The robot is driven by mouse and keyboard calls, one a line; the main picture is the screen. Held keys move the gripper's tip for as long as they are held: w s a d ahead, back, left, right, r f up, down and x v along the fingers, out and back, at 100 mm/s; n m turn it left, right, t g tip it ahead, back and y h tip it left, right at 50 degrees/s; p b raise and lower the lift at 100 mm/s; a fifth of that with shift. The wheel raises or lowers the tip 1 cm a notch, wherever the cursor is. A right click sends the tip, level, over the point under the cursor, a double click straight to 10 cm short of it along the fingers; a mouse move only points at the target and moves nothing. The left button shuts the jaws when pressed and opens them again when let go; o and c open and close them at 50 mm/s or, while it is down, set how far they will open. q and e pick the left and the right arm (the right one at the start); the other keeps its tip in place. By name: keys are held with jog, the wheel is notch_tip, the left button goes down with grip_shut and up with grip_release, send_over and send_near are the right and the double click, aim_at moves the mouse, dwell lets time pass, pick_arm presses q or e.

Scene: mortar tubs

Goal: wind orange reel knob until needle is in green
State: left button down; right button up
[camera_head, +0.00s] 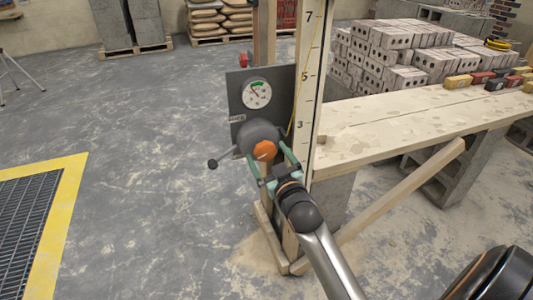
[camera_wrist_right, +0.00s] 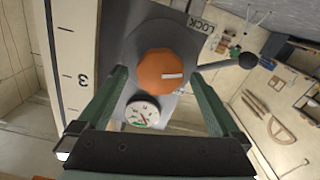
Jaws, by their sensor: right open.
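The orange knob (camera_head: 265,150) sits on the front of a round dark grey reel (camera_head: 258,133) on a post. In the right wrist view the knob (camera_wrist_right: 160,75) has a white line across its right half. My right gripper (camera_head: 269,155) is open in front of it, with green fingers on either side of the knob and visible gaps. A round white gauge (camera_head: 257,94) with a green arc at its top is on the grey plate above the reel. The needle's exact reading is too small to tell; the gauge (camera_wrist_right: 142,113) also shows between the fingers. My left gripper is out of view.
A lever with a black ball (camera_head: 213,164) sticks out left of the reel, near a LOCK label (camera_wrist_right: 201,24). A tall numbered scale board (camera_head: 309,90) stands close on the right.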

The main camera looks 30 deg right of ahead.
jog(key=c, duration=1.3)
